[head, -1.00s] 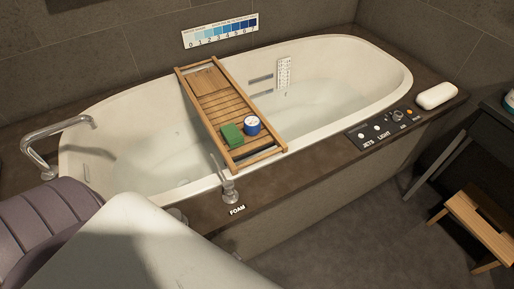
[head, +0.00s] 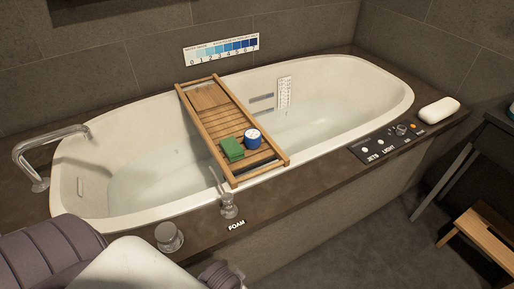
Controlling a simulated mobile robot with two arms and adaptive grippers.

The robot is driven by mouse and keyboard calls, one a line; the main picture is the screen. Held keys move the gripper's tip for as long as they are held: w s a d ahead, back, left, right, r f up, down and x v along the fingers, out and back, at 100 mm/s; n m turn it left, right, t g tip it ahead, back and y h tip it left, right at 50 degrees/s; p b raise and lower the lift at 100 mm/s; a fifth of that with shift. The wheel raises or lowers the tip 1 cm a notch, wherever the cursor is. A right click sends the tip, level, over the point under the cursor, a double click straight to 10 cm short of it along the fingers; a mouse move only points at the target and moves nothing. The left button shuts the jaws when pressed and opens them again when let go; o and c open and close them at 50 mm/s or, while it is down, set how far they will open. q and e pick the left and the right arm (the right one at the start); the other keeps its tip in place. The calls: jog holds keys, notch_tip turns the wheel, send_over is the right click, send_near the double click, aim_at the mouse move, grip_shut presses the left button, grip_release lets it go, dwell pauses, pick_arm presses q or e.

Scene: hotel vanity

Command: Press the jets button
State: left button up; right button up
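The black control panel (head: 390,143) lies on the bathtub's front ledge, toward the right in the head view. The white jets button (head: 365,150) is at the panel's left end, just above the printed word JETS. Another white button (head: 380,142) sits above the word LIGHT. A metal knob (head: 402,129) and a small orange spot are farther right on the panel. Parts of my own arm show at the bottom left, well away from the panel. Neither gripper's fingertips can be made out.
The white bathtub (head: 340,67) holds water. A wooden tray (head: 208,99) across it carries a green cloth (head: 232,149) and a blue-white tin (head: 252,137). A spout (head: 228,205), round knob (head: 169,236), faucet (head: 50,141) and white cushion (head: 438,108) line the ledge. A wooden stool (head: 485,235) stands at right.

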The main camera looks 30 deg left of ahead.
pick_arm(q)
grip_shut()
dwell(1.2)
